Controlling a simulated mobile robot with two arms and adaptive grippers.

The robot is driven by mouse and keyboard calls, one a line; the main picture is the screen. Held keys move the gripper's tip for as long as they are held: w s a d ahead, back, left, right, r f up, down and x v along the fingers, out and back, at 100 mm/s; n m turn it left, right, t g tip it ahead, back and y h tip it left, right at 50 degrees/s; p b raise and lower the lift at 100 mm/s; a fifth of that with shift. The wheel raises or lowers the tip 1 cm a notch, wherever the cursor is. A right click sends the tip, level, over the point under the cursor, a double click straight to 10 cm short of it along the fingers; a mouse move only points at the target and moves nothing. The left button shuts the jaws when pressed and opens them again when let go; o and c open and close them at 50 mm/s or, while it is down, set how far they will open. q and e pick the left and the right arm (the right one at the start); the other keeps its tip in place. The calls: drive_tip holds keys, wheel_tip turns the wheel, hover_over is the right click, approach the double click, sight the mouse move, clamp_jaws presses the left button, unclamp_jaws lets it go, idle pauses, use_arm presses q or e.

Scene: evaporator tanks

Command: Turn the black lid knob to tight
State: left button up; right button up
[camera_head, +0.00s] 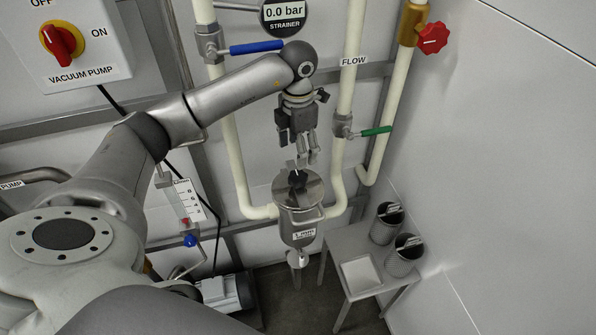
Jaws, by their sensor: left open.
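The black lid knob (297,181) stands on the round shiny lid (314,192) of the strainer housing (299,228). Part of the knob is dark against the lid, and its turned position cannot be read. The housing carries a small "1 mm" label. My left gripper (302,162) points down above the lid, its fingertips close to the top of the knob. It is open and holds nothing. Whether a fingertip touches the knob cannot be told. My right gripper is not in view.
Cream pipes with a blue-handled valve (256,47) and a green-handled valve (372,131) flank the housing. A gauge (284,14) reads 0.0 bar. A small table (340,246) at lower right holds two mesh baskets (386,223). A vacuum pump switch box (67,45) is at upper left.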

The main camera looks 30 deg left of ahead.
sight(298, 176)
use_arm(q)
wheel_tip(298, 176, down, 8)
drive_tip(key=p, duration=0.2)
drive_tip(key=shift+f+p, duration=0.25)
drive_tip(key=shift+p, duration=0.05)
drive_tip(key=shift+f, duration=0.4)
drive_tip(key=shift+c, duration=0.2)
drive_tip(key=c, duration=1)
drive_tip(key=shift+o, duration=0.2)
